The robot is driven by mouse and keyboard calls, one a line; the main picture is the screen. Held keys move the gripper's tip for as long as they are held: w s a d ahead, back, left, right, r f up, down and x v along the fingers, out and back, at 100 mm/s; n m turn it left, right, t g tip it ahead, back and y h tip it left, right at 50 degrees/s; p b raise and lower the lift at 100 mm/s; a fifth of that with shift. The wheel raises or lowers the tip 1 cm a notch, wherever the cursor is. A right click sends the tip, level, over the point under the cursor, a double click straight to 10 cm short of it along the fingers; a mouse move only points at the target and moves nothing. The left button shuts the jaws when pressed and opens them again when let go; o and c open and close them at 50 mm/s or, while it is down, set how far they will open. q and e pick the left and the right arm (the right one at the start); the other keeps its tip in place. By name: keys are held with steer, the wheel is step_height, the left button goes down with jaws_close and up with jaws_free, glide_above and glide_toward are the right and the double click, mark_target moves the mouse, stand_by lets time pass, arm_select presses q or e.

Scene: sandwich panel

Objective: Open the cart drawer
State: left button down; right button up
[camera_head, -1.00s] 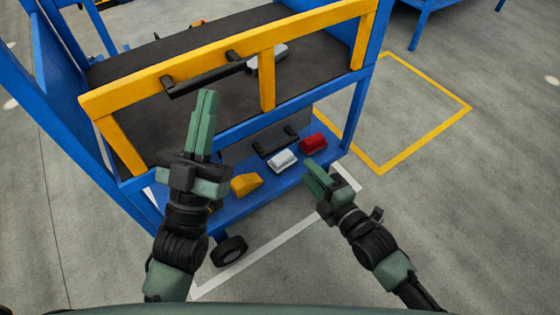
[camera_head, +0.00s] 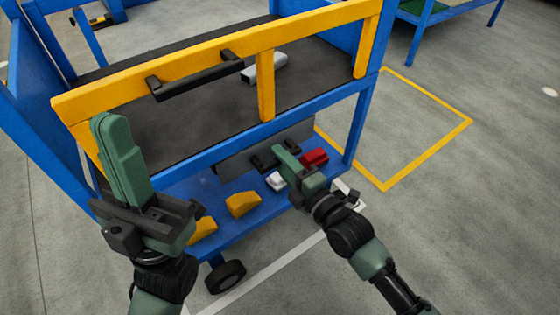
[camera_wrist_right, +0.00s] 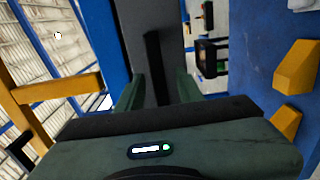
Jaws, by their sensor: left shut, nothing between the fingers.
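The blue cart (camera_head: 235,135) has a grey drawer front (camera_head: 233,160) below its top shelf. The drawer's black handle (camera_head: 264,160) is partly covered by my right gripper (camera_head: 283,152). In the right wrist view the handle (camera_wrist_right: 152,65) stands between the two spread fingers of that gripper (camera_wrist_right: 158,92), with the grey front behind it. The right gripper is open; I cannot tell whether it touches the handle. My left gripper (camera_head: 112,122) is shut and empty, upright in front of the cart's left end.
A yellow rail (camera_head: 210,65) with a black push handle (camera_head: 200,80) crosses the cart's top. Yellow parts (camera_head: 243,204), a white one (camera_head: 276,181) and a red one (camera_head: 314,157) lie on the lower shelf. Floor is free at right.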

steer(key=shift+w+a, duration=0.2)
steer(key=shift+w, duration=0.05)
jaws_close()
stand_by(1.4)
